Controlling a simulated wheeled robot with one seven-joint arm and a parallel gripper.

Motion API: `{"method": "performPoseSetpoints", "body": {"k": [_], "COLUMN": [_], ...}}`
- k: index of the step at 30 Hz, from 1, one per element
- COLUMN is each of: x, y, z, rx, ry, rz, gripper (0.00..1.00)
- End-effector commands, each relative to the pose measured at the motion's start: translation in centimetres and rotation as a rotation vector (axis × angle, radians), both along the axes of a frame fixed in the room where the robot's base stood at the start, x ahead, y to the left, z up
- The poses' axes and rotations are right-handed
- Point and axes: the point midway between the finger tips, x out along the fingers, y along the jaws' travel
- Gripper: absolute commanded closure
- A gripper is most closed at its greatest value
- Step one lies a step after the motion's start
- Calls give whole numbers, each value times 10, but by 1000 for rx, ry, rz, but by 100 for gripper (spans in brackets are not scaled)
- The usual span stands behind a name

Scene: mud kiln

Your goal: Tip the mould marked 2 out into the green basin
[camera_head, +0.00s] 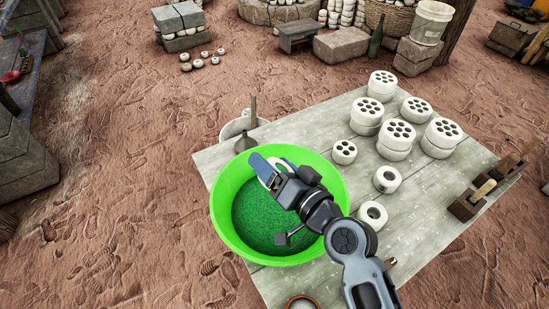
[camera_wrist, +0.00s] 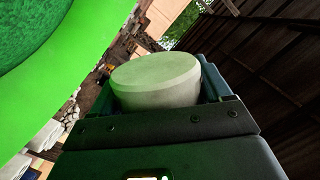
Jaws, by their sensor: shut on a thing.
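The green basin (camera_head: 222,220) stands on the near left of the table, with dark green grainy material inside. My gripper (camera_head: 272,170) is over the basin's far part, shut on a pale round mould (camera_head: 264,175), mostly hidden by the gripper in the head view. In the wrist view the mould (camera_wrist: 157,82) sits between the blue fingers of my gripper (camera_wrist: 165,95), its smooth pale flat face showing. The basin's rim (camera_wrist: 75,75) fills the upper left there. The wrist view is strongly rolled, so the gripper is tilted. No number shows on the mould.
Several white moulds with holes (camera_head: 397,133) stand at the table's back right. Two white rings (camera_head: 387,179) lie right of the basin. Wooden-handled tools (camera_head: 483,190) lie at the table's right edge. A white bucket (camera_head: 244,123) stands behind the basin.

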Motion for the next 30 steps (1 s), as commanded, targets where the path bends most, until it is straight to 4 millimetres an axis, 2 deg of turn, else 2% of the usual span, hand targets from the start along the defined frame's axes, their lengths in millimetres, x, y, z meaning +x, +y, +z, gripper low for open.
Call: {"method": "performPoseSetpoints", "body": {"k": [15,21,30], "x": [-6,-5,-4], "y": [9,8,6], "z": [-21,-21,-19], "rx": [721,1008,1262], "ry": [485,678,850], "rz": [-1,-1,0], "gripper": [61,61,61]}}
